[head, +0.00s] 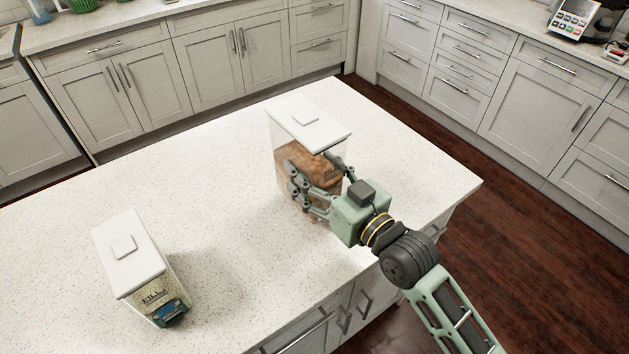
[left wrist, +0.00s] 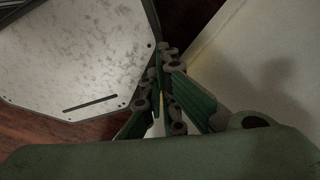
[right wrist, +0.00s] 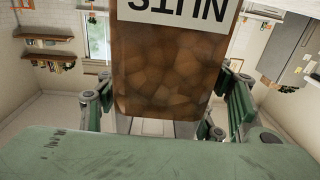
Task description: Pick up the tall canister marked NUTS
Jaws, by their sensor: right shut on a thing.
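The tall canister marked NUTS (head: 309,122) has clear walls, a white lid and brown contents. It stands upright at the island counter's middle; I cannot tell if its base touches the counter. My right gripper (head: 316,172) is shut on its sides from the near right. In the right wrist view the canister (right wrist: 165,75) fills the middle between my fingers (right wrist: 158,108), its NUTS label upside down. My left gripper is outside the head view. In the left wrist view my left gripper (left wrist: 164,62) has its fingers together with nothing seen between them.
A second white-lidded canister (head: 131,253) with pale contents and a partly readable label stands at the counter's left front. The speckled white counter (head: 215,200) is clear between the two. Grey cabinets (head: 220,55) line the back, with dark wood floor (head: 530,240) at the right.

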